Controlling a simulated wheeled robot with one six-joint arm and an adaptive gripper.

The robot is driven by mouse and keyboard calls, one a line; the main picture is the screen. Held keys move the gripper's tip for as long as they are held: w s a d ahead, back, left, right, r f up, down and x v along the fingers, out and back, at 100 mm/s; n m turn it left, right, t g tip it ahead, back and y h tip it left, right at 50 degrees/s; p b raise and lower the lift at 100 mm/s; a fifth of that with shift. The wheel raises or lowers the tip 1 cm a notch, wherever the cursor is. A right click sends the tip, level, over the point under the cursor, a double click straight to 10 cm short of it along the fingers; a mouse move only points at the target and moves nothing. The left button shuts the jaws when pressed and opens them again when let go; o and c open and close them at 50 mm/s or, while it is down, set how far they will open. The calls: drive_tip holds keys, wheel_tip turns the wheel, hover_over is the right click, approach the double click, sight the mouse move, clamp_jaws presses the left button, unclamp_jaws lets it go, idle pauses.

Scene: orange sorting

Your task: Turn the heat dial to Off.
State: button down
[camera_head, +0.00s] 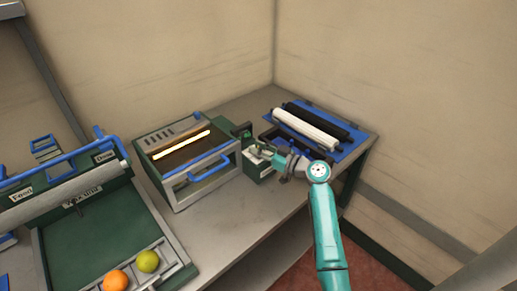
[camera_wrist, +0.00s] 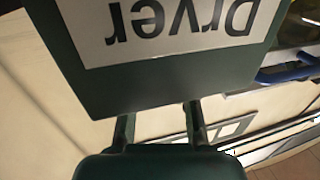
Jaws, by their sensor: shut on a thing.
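The dryer (camera_head: 188,155) is a grey and green box with a blue handle and a glowing bar inside. A small green control box (camera_head: 256,170) with a white label stands at its right side. In the wrist view the control box (camera_wrist: 90,85) fills the top, its label reading "Dryer" upside down. My gripper (camera_head: 268,154) is at this box. In the wrist view its two fingers reach up to the box's edge, with a gap between them, shut on what I take to be the heat dial. The dial itself is hidden, so its setting cannot be read.
A blue tray with white and black rollers (camera_head: 305,128) lies to the right, close to my arm. A green sorting station (camera_head: 95,225) with an orange (camera_head: 116,280) and a yellow-green fruit (camera_head: 148,261) is at the left. The grey bench top (camera_head: 235,220) is bare before the dryer.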

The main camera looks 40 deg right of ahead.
sight(259, 148)
drive_tip(key=shift+n+y, duration=0.3)
drive_tip(key=shift+y, duration=0.1)
drive_tip(key=shift+d+r+n+g+y, duration=0.1)
drive_tip(key=shift+n+g+y, duration=0.65)
drive_tip(key=shift+y, duration=0.45)
drive_tip(key=shift+n+g+y, duration=1.55)
drive_tip(key=shift+n+y, duration=0.3)
drive_tip(key=shift+y, duration=0.45)
drive_tip(key=shift+g, duration=0.3)
drive_tip(key=c, duration=0.9)
unclamp_jaws()
wheel_tip(259, 148, up, 10)
drive_tip(key=shift+f, duration=0.1)
